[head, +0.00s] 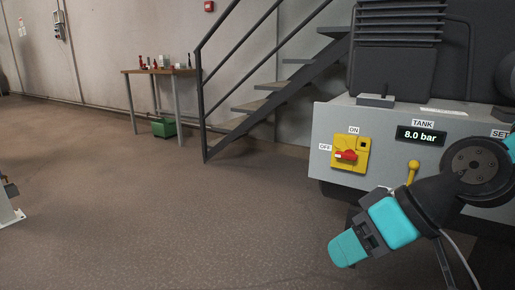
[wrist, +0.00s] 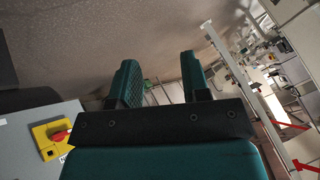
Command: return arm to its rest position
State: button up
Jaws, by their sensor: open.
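My gripper (head: 348,249) hangs at the lower right of the head view, at the end of my dark arm with teal parts. In the wrist view its two teal fingers (wrist: 160,82) stand apart with nothing between them. In the head view the gripper is in front of and below the grey machine panel (head: 384,131), apart from the red and yellow switch (head: 346,156). The switch also shows at the lower left of the wrist view (wrist: 56,136). The panel's tank display (head: 421,135) reads 8.0 bar. A yellow lever (head: 412,172) stands close behind my arm.
Metal stairs (head: 266,93) rise behind the machine. A wooden table (head: 161,71) with small items stands at the back wall, with a green bin (head: 164,128) below it. The brown floor (head: 150,210) is clear in the middle. Part of a light-coloured object (head: 8,205) shows at the left edge.

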jog(key=s+d+r+n+g+h+p, duration=0.1)
jog(key=s+r+g+h+p, duration=0.15)
jog(key=s, duration=0.75)
notch_tip(320, 180, up, 37)
jog(key=p, duration=3.7)
jog(key=shift+w+r+h, duration=0.2)
jog(key=shift+w+h, duration=0.15)
jog(key=shift+g, duration=0.25)
jog(key=shift+d, duration=0.1)
